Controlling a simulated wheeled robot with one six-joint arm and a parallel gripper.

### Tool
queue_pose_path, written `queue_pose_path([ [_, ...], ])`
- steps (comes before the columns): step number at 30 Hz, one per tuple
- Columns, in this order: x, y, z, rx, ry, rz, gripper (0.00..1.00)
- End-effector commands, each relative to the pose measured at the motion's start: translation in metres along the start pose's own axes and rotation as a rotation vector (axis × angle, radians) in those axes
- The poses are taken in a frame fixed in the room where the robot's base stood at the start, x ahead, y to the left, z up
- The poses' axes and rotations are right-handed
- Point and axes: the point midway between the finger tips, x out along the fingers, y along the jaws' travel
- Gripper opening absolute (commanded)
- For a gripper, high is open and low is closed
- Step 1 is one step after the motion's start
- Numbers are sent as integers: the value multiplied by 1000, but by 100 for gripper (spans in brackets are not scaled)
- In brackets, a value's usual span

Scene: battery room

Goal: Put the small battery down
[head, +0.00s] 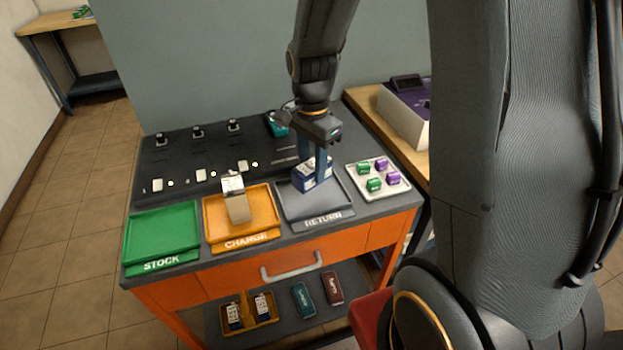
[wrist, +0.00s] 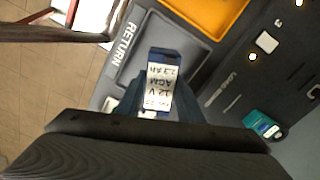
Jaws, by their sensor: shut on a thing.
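The small battery (head: 312,176) is a blue block with a white label. It is at the grey RETURN tray (head: 322,212), toward its back. The wrist view shows the battery (wrist: 160,82) between the fingers, its label reading 12 V AGM. My gripper (head: 314,166) points down and is shut on the battery. I cannot tell whether the battery's underside touches the tray. The RETURN tray (wrist: 150,30) also shows beyond the battery in the wrist view.
A green STOCK tray (head: 160,232) is empty. An orange CHARGE tray (head: 262,205) holds a tan and white block (head: 236,200). A white tray (head: 398,189) with several green and purple blocks stands close right of the RETURN tray. A teal device (head: 275,124) lies behind.

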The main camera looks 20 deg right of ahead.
Motion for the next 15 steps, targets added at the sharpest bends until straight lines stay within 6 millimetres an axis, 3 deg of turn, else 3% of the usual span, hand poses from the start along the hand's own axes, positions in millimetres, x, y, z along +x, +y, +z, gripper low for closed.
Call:
queue_pose_path([
  [15, 45, -1, 1, -3, 0, -1, 0],
])
